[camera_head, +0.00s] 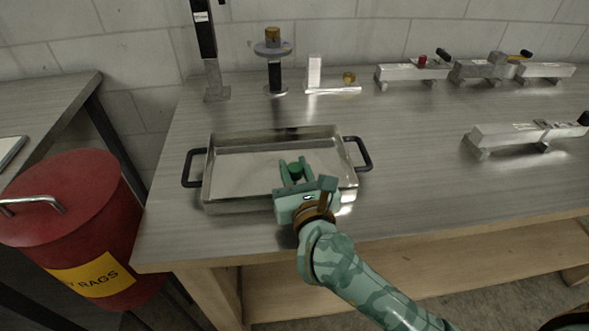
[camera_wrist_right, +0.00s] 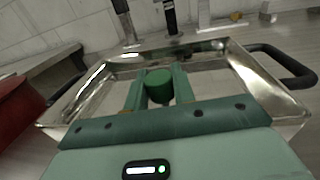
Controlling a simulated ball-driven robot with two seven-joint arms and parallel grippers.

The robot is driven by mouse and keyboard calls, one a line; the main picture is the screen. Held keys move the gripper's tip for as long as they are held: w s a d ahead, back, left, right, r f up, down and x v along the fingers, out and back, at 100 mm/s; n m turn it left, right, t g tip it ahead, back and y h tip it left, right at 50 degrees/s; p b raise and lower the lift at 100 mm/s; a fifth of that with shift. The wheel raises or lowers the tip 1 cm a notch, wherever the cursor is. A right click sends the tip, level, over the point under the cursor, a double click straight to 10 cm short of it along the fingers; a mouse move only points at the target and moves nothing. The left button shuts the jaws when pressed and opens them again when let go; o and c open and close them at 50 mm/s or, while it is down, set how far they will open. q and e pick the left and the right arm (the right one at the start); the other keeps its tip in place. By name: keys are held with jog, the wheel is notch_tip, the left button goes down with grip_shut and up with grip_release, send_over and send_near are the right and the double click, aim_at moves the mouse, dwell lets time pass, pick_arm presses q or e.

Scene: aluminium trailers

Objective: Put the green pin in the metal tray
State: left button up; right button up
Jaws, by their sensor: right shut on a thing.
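The metal tray (camera_head: 232,165) is a shallow rectangular pan with two black handles, standing on the workbench in the head view. It also fills much of the right wrist view (camera_wrist_right: 85,95). My right gripper (camera_head: 292,169) is over the tray, its fingers above the pan's interior. It is shut on the green pin (camera_wrist_right: 159,86), whose round top shows between the two fingers; the pin's green top also shows in the head view (camera_head: 295,171). The pin's lower part is hidden, so I cannot tell whether it touches the tray floor. My left gripper is not in view.
A red rags bin (camera_head: 75,225) stands left of the workbench (camera_head: 420,160). Behind the tray are a black post (camera_head: 207,50), a stand with a disc (camera_head: 273,60) and a white block (camera_head: 314,72). Several aluminium trailers (camera_head: 410,74) sit at the right. Bare bench lies right of the tray.

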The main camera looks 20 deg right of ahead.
jog(key=shift+f, duration=0.25)
jog(key=o, duration=1)
jog(key=shift+c, duration=0.2)
jog(key=shift+r, duration=0.1)
jog(key=shift+s+r, duration=0.15)
jog(key=shift+r, duration=0.05)
jog(key=s, duration=0.4)
jog(key=s+a+p, duration=0.1)
jog(key=s, duration=0.6)
jog(key=shift+s+a, duration=0.3)
jog(key=shift+a, duration=0.1)
